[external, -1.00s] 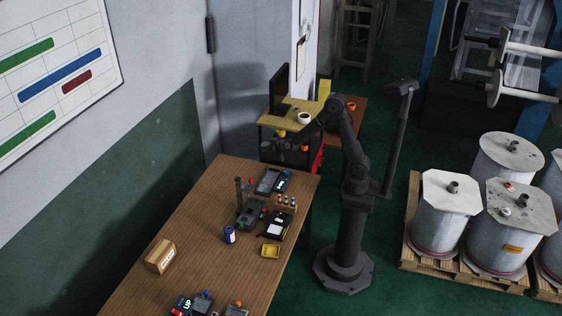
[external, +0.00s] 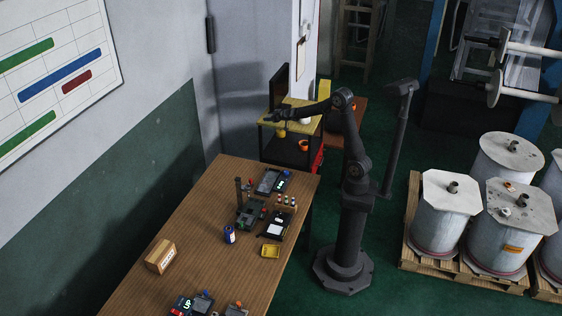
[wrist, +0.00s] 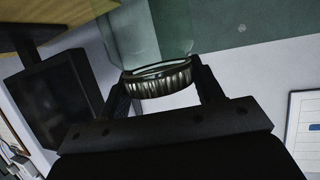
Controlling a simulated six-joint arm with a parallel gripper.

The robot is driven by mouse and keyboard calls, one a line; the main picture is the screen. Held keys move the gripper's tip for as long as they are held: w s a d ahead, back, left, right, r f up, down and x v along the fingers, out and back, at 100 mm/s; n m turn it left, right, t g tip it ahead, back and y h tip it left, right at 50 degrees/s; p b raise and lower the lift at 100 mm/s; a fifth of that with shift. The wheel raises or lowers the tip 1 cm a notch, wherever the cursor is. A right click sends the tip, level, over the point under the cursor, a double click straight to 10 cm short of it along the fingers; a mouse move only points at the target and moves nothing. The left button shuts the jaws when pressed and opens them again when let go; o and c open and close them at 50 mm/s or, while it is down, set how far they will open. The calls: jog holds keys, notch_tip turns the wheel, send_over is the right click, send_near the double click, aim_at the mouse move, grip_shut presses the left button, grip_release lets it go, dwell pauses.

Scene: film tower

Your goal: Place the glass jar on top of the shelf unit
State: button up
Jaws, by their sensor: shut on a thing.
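My gripper (external: 275,118) is raised at the left front edge of the shelf unit's yellow top (external: 301,124). In the wrist view my gripper (wrist: 162,88) is shut on the glass jar, with a finger on each side of its ribbed metal lid (wrist: 160,80). The jar's clear greenish body (wrist: 150,35) extends beyond the lid, and its far end is out of frame. In the external view the jar (external: 281,131) is small and hard to make out below the fingers. I cannot tell its exact height over the top.
A white cup (external: 304,121) stands on the shelf top, partly behind my arm. A dark upright panel (external: 279,87) stands at its back left. An orange cup (external: 303,146) is on the lower shelf. The wooden table (external: 190,225) in front holds devices, a blue can (external: 229,235) and a box.

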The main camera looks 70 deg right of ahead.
jog(key=s+d+r+m+h, duration=0.15)
jog(key=s+d, duration=0.35)
jog(key=d, duration=0.7)
jog(key=s+d+r+m+h, duration=0.1)
jog(key=s+d+r, duration=0.3)
jog(key=d, duration=0.7)
jog(key=s+d+r+m+g+h, duration=0.3)
jog(key=s+d+m+h, duration=0.1)
jog(key=s+d, duration=1.5)
jog(key=w+a+f, duration=0.1)
jog(key=w+f, duration=0.9)
jog(key=w, duration=0.1)
jog(key=shift+a+f, duration=0.25)
jog(key=shift+f, duration=0.05)
jog(key=shift+f, duration=0.15)
jog(key=o, duration=1.4)
jog(key=shift+o, duration=0.2)
